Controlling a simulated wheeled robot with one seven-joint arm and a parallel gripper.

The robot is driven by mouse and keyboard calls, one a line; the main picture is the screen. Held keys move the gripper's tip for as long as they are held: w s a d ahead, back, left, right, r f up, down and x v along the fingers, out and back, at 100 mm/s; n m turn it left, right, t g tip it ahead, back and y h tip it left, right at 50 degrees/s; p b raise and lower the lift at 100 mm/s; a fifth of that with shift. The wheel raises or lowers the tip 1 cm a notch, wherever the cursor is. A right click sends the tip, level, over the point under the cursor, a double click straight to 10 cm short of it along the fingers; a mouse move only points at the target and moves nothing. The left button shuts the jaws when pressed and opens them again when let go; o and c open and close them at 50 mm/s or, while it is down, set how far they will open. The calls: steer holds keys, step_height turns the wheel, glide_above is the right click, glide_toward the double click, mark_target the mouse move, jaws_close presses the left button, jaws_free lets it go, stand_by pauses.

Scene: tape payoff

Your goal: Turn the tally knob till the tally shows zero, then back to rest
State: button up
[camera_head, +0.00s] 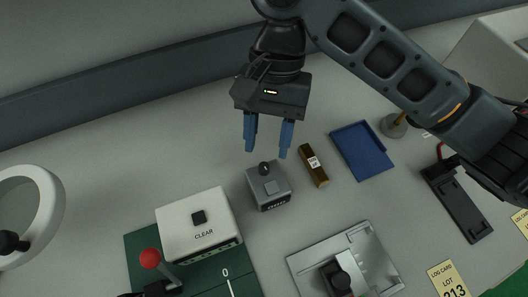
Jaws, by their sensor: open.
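A small grey box (255,190), which looks like the tally, stands on the pale table near the middle of the head view. A dark knob (264,168) sticks out at its upper edge. A row of small white digits (274,205) shows on a dark strip on its front, too small to read. My gripper (267,150) points down with its blue fingers spread and nothing between them. In the picture it is just above the knob, apart from it; its height over the table is hard to tell.
Close right are a brown labelled block (314,177) and a blue tray (363,158). A grey fixture (377,255) lies at lower right.

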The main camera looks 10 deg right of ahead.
mark_target(264, 164)
steer(key=shift+x, duration=2)
steer(key=shift+c, duration=0.3)
jaws_close()
